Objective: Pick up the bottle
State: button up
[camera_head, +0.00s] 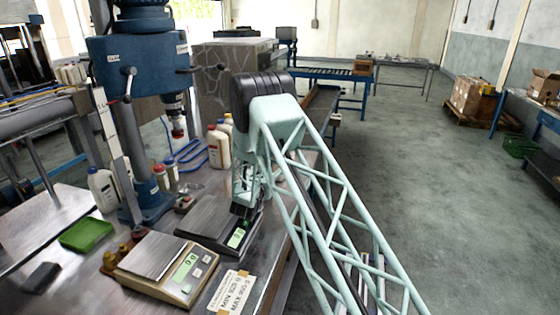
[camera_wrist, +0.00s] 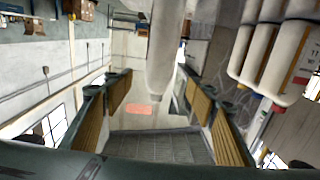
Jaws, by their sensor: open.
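Several white bottles stand on the metal bench. A red-capped one (camera_head: 217,147) is behind the arm's end, beside a yellow-capped one (camera_head: 229,119). A blue-capped one (camera_head: 103,190) is at the left. I cannot tell which is the task's bottle. My gripper (camera_wrist: 153,75) is open in the wrist view, its padded fingers spread wide. A pale tapering shape (camera_wrist: 165,50) shows between or beyond the fingers; I cannot tell what it is or how far away. In the head view the arm's end comes down near the black scale, and the fingers are mostly hidden.
A black scale (camera_head: 222,228) and a beige scale (camera_head: 168,266) sit at the bench front. A blue drill press (camera_head: 140,68) stands at the left.

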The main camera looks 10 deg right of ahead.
jog(key=x, duration=0.8)
jog(key=shift+b, duration=0.4)
jog(key=shift+w, duration=0.2)
jog(key=b+x, duration=0.1)
jog(key=x, duration=0.4)
jog(key=shift+d+f, duration=0.1)
jog(key=shift+c, duration=0.7)
jog(key=c, duration=0.9)
